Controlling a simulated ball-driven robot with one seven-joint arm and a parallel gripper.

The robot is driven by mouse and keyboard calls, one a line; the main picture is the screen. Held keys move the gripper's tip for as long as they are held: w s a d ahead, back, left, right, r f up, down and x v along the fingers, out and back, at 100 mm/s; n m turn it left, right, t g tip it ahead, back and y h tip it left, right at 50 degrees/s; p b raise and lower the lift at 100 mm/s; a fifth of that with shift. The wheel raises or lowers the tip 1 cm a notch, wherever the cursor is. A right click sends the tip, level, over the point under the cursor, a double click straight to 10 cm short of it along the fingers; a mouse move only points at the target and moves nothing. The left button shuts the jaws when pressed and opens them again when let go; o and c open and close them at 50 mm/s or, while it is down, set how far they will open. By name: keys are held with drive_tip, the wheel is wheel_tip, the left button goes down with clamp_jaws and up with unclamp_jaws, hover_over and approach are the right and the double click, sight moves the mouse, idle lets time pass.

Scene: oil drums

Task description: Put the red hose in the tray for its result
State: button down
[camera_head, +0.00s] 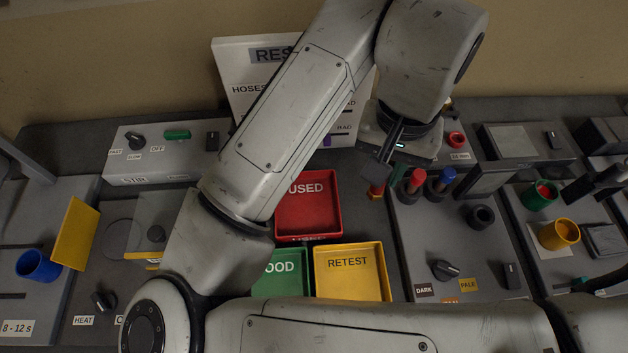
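My gripper (382,163) hangs at the right of the trays, seen edge-on and partly hidden by my wrist. A small red piece with a yellow-orange end (376,191) shows right below the fingers; I cannot tell whether it is held or is the hose. A red-topped piece (415,180) and a blue-topped piece (446,176) stand in dark holders just right of the gripper. The red tray (309,224) reads USED, the yellow tray (348,292) RETEST, the green tray (283,290) partly shows "OOD". All three look empty where visible. My arm covers part of the green tray.
A results board (230,66) stands behind the trays, mostly covered by my arm. A grey panel with knobs (428,245) lies at right. Blue (38,266), green (540,195) and yellow (559,234) cups stand at the sides. A STIR unit (170,165) is back left.

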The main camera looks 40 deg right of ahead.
drive_tip(key=w+a+f, duration=0.4)
drive_tip(key=w+f, duration=0.4)
drive_tip(key=f, duration=0.3)
drive_tip(key=shift+w, duration=0.4)
drive_tip(key=shift+a+f+b, duration=0.1)
drive_tip(key=shift+f+b, duration=0.1)
drive_tip(key=shift+b, duration=0.15)
drive_tip(key=c, duration=1.4)
unclamp_jaws()
drive_tip(key=shift+f, duration=0.1)
drive_tip(key=o, duration=0.4)
drive_tip(key=shift+o, duration=0.2)
wheel_tip(320, 180, up, 12)
drive_tip(key=shift+r+p, duration=0.25)
drive_tip(key=shift+p, duration=0.15)
